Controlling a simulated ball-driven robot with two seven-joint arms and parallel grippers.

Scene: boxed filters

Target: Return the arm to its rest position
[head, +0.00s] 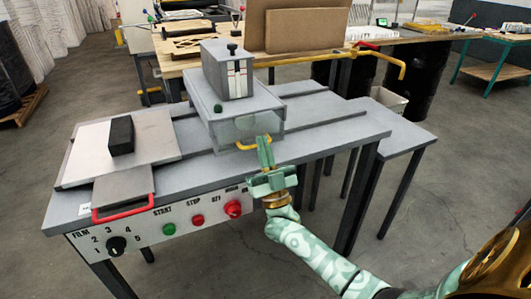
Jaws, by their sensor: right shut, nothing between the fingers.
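My right gripper (264,152) is in the head view, at the front edge of the grey machine table (310,137). Its green fingers point up and are shut with nothing between them. They overlap the yellow handle (246,146) of a grey box-shaped unit with a clear front (237,127); I cannot tell whether they touch it. My patterned green right arm (320,252) reaches in from the lower right. My left gripper is not in view.
A black block (121,135) lies on a pale plate (150,140) at the left. A red handle (123,209) sticks out over the control panel (165,228). A smaller side table (400,135) stands at the right. Open floor (450,190) lies right of it.

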